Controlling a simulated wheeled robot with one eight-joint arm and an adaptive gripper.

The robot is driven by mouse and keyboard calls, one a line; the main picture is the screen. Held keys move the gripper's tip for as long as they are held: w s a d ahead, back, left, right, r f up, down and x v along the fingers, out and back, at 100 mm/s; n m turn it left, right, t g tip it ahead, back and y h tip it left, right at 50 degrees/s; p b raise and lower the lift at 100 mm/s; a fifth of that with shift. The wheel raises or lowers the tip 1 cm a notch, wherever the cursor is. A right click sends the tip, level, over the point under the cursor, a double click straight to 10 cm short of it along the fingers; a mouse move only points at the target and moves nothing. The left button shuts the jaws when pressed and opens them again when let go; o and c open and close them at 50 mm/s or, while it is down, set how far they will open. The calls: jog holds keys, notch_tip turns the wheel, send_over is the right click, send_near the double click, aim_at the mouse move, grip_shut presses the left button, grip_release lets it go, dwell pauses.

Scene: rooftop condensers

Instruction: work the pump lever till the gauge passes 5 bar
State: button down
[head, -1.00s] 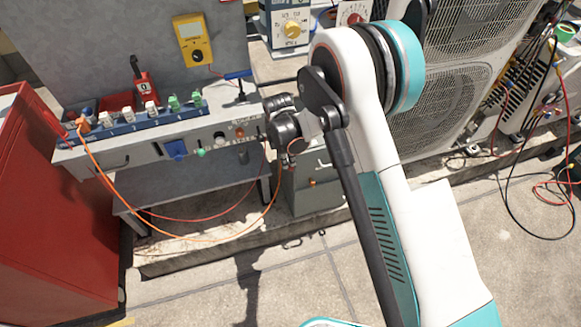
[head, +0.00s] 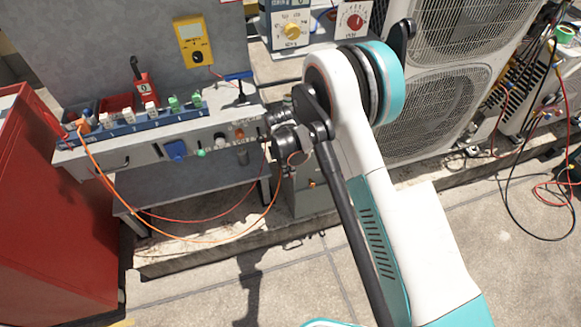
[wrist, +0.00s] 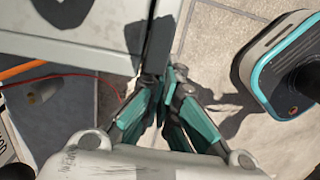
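I cannot clearly make out which part is the pump lever. A small red unit with a black upright handle (head: 138,75) stands at the back left of the grey bench. A blue T-shaped handle (head: 238,78) stands at the bench's right end. A round red-and-white dial (head: 354,20) shows at the top; its reading is too small to tell.
A blue strip of switches and plugs (head: 140,122) lies along the bench (head: 130,153), with orange and red cables looping below. A red cabinet (head: 55,200) stands left. Condenser units (head: 440,100) and loose hoses (head: 540,190) are right. The floor in front is mostly clear.

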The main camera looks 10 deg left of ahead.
jog(key=shift+s+a+r, duration=0.25)
jog(key=shift+s+a, duration=0.15)
jog(key=shift+a, duration=0.25)
jog(key=shift+s+a+r, duration=0.25)
jog(key=shift+s+a, duration=0.15)
jog(key=shift+a, duration=0.2)
notch_tip(320, 180, up, 12)
jog(key=a, duration=0.1)
jog(key=shift+s, duration=0.35)
jog(key=shift+a, duration=0.1)
